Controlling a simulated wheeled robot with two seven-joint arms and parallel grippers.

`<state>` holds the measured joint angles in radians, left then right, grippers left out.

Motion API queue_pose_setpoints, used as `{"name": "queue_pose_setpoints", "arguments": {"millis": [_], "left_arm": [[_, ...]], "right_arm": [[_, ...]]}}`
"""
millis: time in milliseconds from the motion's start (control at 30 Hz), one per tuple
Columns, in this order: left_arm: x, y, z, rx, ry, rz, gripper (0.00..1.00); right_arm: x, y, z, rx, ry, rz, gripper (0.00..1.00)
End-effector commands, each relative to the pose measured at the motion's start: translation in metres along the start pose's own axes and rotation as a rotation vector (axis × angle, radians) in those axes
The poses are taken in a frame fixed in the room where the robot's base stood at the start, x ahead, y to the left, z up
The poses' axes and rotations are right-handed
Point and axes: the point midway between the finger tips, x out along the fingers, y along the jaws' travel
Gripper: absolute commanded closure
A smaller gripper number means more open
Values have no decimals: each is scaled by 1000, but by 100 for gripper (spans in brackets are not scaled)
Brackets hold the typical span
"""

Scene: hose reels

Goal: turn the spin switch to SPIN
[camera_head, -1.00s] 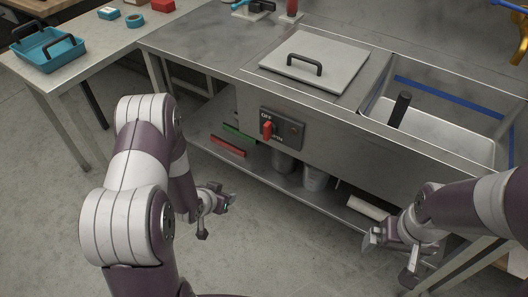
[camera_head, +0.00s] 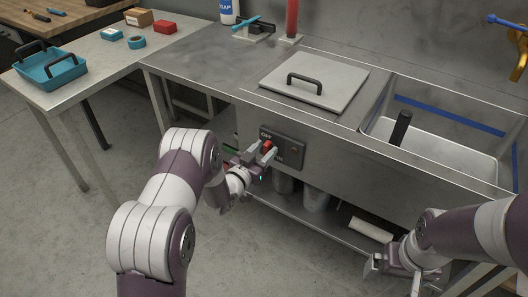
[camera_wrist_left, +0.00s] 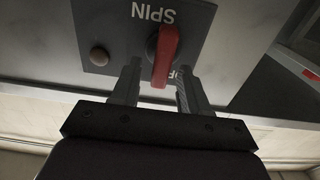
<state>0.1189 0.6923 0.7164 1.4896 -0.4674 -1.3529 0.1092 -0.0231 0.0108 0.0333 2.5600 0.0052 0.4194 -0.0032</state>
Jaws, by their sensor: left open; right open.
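The spin switch is a red handle (camera_head: 268,147) on a dark plate (camera_head: 292,137) on the front of the steel bench. In the left wrist view the red handle (camera_wrist_left: 165,55) lies between the two open fingers of my left gripper (camera_wrist_left: 158,85), with gaps showing on both sides. The SPIN label (camera_wrist_left: 153,14) shows upside down there, and the OFF label is mostly hidden behind a finger and the handle. In the head view my left gripper (camera_head: 262,155) is at the switch and partly hides the plate. My right gripper (camera_head: 393,268) is open and empty at the lower right.
A round button (camera_wrist_left: 99,55) sits on the plate beside the handle. A lid with a black handle (camera_head: 314,80) lies on the bench above, beside an open basin (camera_head: 440,138). The lower shelf holds grey buckets (camera_head: 316,195). A side table with a teal tray (camera_head: 50,72) stands left.

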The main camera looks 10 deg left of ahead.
Motion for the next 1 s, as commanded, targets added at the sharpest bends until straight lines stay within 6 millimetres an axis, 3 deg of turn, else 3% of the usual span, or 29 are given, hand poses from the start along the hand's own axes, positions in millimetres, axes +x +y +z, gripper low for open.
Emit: {"name": "queue_pose_setpoints", "arguments": {"millis": [267, 367, 400, 433, 767, 1000], "left_arm": [[4, 0, 0, 0, 0, -1, 55], [4, 0, 0, 0, 0, -1, 81], [4, 0, 0, 0, 0, -1, 94], [3, 0, 0, 0, 0, -1, 100], [3, -1, 0, -23, 0, -1, 100], [3, -3, 0, -144, -1, -1, 100]], "right_arm": [[0, 0, 0, 0, 0, 0, 0], [0, 0, 0, 0, 0, 0, 0], [0, 0, 0, 0, 0, 0, 0], [0, 0, 0, 0, 0, 0, 0], [0, 0, 0, 0, 0, 0, 0], [-2, 0, 0, 0, 0, 0, 0]]}}
